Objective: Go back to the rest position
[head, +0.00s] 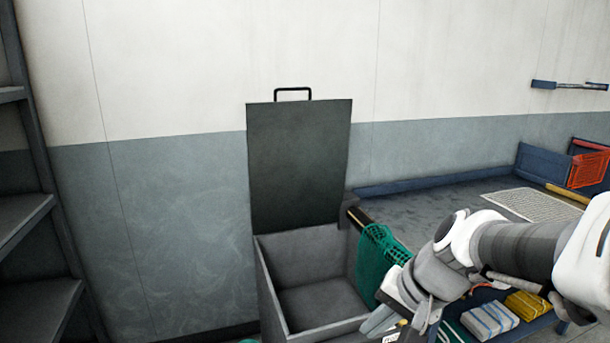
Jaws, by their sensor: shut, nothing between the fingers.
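My gripper (388,325) is at the lower middle right, at the end of my arm, which reaches in from the right. It is beside the right wall of the open grey chest and is shut with nothing in it. The chest (264,285) has its dark lid (299,165) standing upright against the wall, and its visible inside is empty. A green net (374,255) hangs over a dark bar just right of the chest, behind my gripper. I cannot tell whether my gripper touches the net or the chest. Its fingertips are near the bottom edge.
Dark shelves (28,215) stand at the left. A low blue-edged bench at right holds folded bundles, white (490,320) and yellow (528,305), below my arm. A red crate (588,168) and a light mat (532,204) lie at the back right. The air left of the chest is clear.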

